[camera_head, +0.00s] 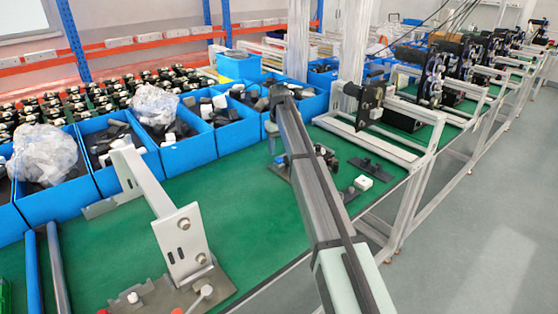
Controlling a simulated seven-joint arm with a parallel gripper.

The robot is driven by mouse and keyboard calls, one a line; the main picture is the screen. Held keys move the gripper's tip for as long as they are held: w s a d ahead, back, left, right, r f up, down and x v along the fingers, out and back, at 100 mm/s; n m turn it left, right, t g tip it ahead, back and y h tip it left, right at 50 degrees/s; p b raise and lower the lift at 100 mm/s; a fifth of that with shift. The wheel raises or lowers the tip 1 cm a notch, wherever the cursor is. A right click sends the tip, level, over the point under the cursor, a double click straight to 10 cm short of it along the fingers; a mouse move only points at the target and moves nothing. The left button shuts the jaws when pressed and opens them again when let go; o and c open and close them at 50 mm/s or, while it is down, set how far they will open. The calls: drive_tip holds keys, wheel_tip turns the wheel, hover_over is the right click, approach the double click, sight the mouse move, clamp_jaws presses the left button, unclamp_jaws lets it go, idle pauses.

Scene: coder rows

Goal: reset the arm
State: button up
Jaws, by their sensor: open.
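My arm's long dark link rises from the bottom right to a joint near the middle of the camera_head view. The arm's end hangs down behind that link, over the green worktop (235,210). My gripper (280,161) shows only in small part beside the link, low over the worktop, and is open. I see nothing held in it, though the link hides much of the space around it. A dark fixture (325,158) shows just right of the link. A white block (363,182) lies on the worktop further right.
Blue bins (185,150) with dark and white parts line the back left. A metal bracket (180,235) stands at the front left. A dark flat part (372,169) lies near the right edge. A metal frame with machines (405,100) stands behind. The middle worktop is clear.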

drive_tip(key=shift+r, duration=0.4)
